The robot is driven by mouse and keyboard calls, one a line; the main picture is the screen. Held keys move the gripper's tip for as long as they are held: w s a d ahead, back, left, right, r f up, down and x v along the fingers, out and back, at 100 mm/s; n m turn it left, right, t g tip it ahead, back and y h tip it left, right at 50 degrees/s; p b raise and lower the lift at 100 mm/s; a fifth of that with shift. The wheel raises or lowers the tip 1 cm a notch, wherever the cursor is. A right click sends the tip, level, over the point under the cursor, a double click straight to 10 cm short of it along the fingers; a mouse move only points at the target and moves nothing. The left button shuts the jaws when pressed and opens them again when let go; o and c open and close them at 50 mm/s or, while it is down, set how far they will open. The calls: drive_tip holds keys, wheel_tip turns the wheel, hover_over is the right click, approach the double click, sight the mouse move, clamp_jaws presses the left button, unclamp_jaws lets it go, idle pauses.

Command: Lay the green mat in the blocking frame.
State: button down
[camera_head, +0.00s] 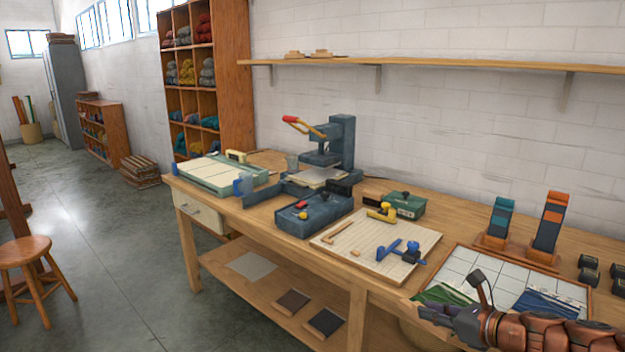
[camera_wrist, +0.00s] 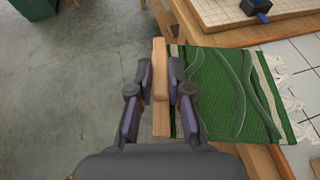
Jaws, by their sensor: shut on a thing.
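The green mat (camera_wrist: 225,95) has darker wavy lines, a wooden bar (camera_wrist: 160,90) along its left edge and a pale fringe on its right edge. My gripper (camera_wrist: 161,80) is shut on that bar. The blocking frame (camera_wrist: 306,50) is a white tiled board with a wooden rim, at the right of the wrist view. The mat's fringed end overlaps the frame's left side; the bar end is out over the bench's front edge. In the head view the green mat (camera_head: 440,294) shows at the frame's near left corner, partly behind my gripper (camera_head: 432,312).
A blue mat (camera_head: 552,304) lies in the right part of the blocking frame (camera_head: 458,262). A pale board (camera_head: 375,245) with blue and yellow tools is to its left. Two upright stands (camera_head: 548,225) are behind it, and dark weights (camera_head: 590,268) are at the right.

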drive_tip(key=w+a+r+m+t+h, duration=0.1)
drive_tip(key=w+a+r+m+h, duration=0.15)
drive_tip(key=w, duration=0.35)
drive_tip(key=w+a+r+m+t+h, duration=0.1)
drive_tip(key=w+a+r, duration=0.1)
drive_tip(key=w+a, duration=0.25)
wheel_tip(320, 180, up, 13)
drive_tip(key=w+p, duration=0.1)
drive_tip(key=p, duration=1.1)
drive_tip(key=shift+w+f+h+p, duration=0.15)
drive_tip(key=shift+w+h+p, duration=0.1)
drive_tip(key=shift+h+p, duration=0.1)
